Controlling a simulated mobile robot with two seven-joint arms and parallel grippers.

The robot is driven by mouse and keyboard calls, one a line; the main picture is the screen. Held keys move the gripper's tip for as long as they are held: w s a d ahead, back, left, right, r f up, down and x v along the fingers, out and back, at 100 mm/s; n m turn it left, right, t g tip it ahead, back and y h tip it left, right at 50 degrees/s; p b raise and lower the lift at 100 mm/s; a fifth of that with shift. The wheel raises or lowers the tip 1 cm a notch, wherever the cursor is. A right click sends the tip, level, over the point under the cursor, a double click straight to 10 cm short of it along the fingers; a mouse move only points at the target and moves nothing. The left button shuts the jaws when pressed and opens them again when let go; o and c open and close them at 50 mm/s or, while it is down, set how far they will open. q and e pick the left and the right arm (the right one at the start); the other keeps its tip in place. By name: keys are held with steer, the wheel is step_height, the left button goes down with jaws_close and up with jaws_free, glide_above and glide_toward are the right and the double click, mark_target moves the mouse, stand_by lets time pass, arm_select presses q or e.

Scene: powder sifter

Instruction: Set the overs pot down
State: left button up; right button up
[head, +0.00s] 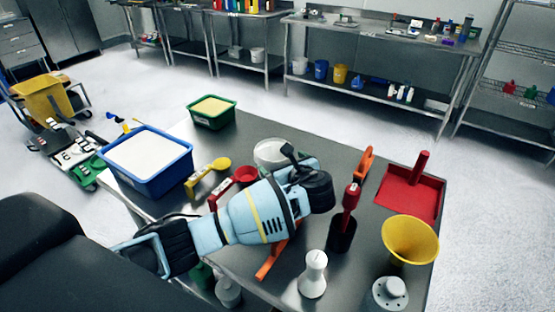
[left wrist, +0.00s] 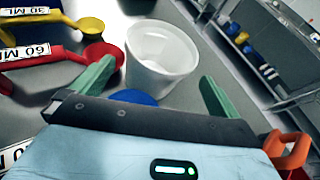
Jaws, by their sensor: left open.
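A white, open-topped round pot, which I take to be the overs pot (head: 269,151), stands upright on the steel table, partly hidden behind my left arm. In the left wrist view the white pot (left wrist: 165,50) appears empty. My left gripper (left wrist: 158,77) is open, its two green fingers spread with the pot showing between and beyond them. I cannot tell whether a finger touches it. In the head view my left gripper (head: 308,180) is over the table's middle, its fingertips mostly hidden. My right gripper is not in view.
Yellow scoop (head: 220,164) and red scoop (head: 245,175) lie left of the pot. A blue tub (head: 150,178) and green tub (head: 210,118) hold powder. Right are a red dustpan (head: 408,195), yellow funnel (head: 409,240) and white funnel-like piece (head: 313,276). Bare table lies behind the pot.

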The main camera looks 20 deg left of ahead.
arm_select(q)
steer(key=shift+s+d+f, duration=0.35)
steer(key=shift+s+f, duration=0.1)
steer(key=shift+f, duration=0.2)
steer(key=shift+x, duration=3.95)
steer(key=c, duration=0.7)
step_height(320, 180, up, 10)
steer(key=shift+r, duration=0.1)
steer(key=shift+c, duration=0.3)
